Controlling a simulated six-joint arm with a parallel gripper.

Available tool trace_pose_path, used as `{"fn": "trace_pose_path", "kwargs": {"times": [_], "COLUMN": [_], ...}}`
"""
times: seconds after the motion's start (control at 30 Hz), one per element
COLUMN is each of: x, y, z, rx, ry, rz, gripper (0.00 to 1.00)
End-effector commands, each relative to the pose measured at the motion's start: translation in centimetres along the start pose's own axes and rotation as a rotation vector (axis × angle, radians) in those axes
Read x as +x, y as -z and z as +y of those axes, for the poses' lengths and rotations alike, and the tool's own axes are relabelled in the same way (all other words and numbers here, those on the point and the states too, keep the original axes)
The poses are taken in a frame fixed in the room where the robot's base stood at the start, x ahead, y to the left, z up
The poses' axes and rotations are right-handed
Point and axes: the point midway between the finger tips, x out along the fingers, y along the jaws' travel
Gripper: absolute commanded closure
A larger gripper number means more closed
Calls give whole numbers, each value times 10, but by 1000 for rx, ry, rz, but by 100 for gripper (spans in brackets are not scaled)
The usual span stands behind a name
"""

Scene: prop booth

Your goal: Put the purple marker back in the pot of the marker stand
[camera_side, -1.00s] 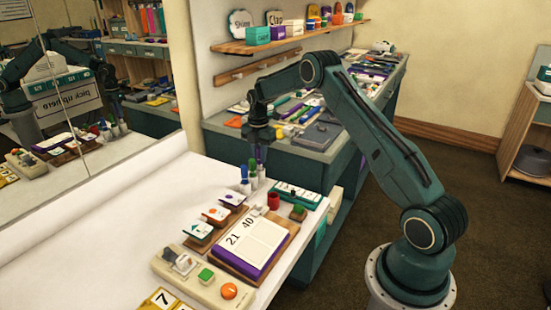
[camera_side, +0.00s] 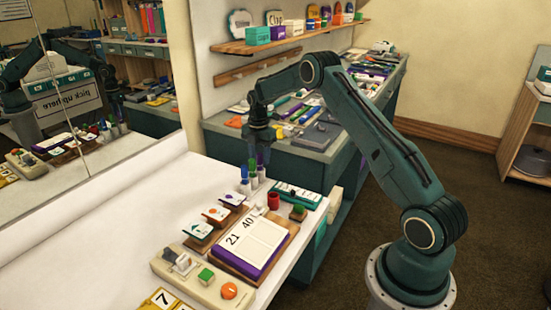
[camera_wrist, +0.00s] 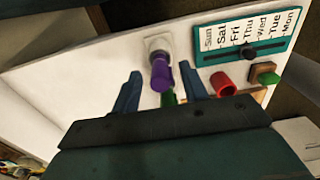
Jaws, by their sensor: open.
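The purple marker (camera_wrist: 160,72) stands with its lower end in a white pot (camera_wrist: 158,43) of the marker stand. It also shows at the right of the marker row in the side view (camera_side: 261,161). My gripper (camera_side: 260,154) is above the stand, pointing down. In the wrist view my gripper (camera_wrist: 162,85) is open, with one finger on each side of the purple marker and visible gaps between. The green marker (camera_side: 253,168) and the blue marker (camera_side: 244,172) stand beside it in their own white pots. The wrist view shows only part of the green marker (camera_wrist: 168,98).
A teal weekday strip (camera_side: 297,194), a red cup (camera_side: 273,201) and a green-topped block (camera_side: 298,212) are close on the right. A calendar board (camera_side: 252,243) and small picture cards (camera_side: 215,214) are nearer the front. The white table (camera_side: 110,240) is clear to the left.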

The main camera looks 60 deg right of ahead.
Motion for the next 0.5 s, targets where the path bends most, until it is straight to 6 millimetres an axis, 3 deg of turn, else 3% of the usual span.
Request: {"fn": "trace_pose_path", "kwargs": {"times": [0.27, 0.5], "x": [-13, -44], "y": [0, 0], "z": [0, 1], "rx": [0, 0], "ry": [-2, -3], "rz": [-1, -1], "gripper": [56, 56]}}
